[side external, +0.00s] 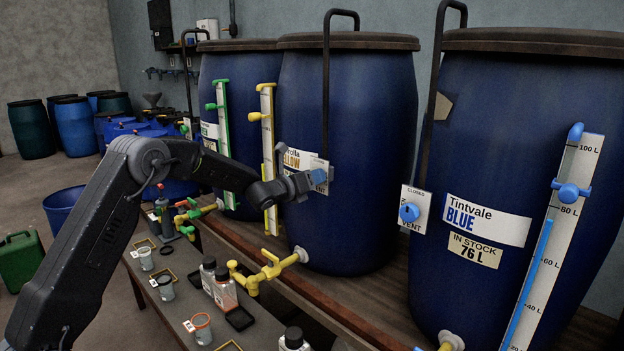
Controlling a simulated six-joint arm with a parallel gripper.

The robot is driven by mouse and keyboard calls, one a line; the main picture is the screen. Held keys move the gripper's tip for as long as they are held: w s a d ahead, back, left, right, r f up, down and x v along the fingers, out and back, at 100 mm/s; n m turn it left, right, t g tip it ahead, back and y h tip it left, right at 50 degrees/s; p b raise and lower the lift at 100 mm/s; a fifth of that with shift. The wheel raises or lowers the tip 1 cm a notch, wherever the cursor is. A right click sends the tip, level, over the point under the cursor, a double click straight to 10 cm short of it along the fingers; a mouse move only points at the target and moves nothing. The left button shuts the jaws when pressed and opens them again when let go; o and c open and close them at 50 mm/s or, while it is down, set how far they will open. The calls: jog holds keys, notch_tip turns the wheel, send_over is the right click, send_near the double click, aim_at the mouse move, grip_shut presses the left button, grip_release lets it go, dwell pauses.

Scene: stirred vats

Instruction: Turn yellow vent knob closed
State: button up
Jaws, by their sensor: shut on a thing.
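The middle blue vat (350,120) carries a label that ends in "YELLOW", partly hidden by my arm. A white vent plate (304,158) is on its front, mostly covered by my gripper. My gripper (316,184) is shut on this knob, at the front of the vat. A yellow level gauge (268,150) stands just left, and a yellow tap (264,270) sits low on the vat.
The right vat (480,150), labelled Tintvale BLUE, has its own vent plate with a blue knob (409,212) and a blue gauge (560,210). Another vat (235,70) stands behind left. Bottles (224,290) and cups (201,325) crowd the lower bench. A tall dark pipe (326,100) rises above the gripper.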

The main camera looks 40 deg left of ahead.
jog(key=n, duration=0.4)
jog(key=shift+n, duration=0.4)
jog(key=n, duration=0.4)
jog(key=shift+n, duration=0.3)
jog(key=n, duration=0.4)
jog(key=shift+n, duration=0.3)
jog(key=shift+f+n, duration=0.1)
jog(key=shift+n, duration=1.8)
jog(key=o, duration=0.9)
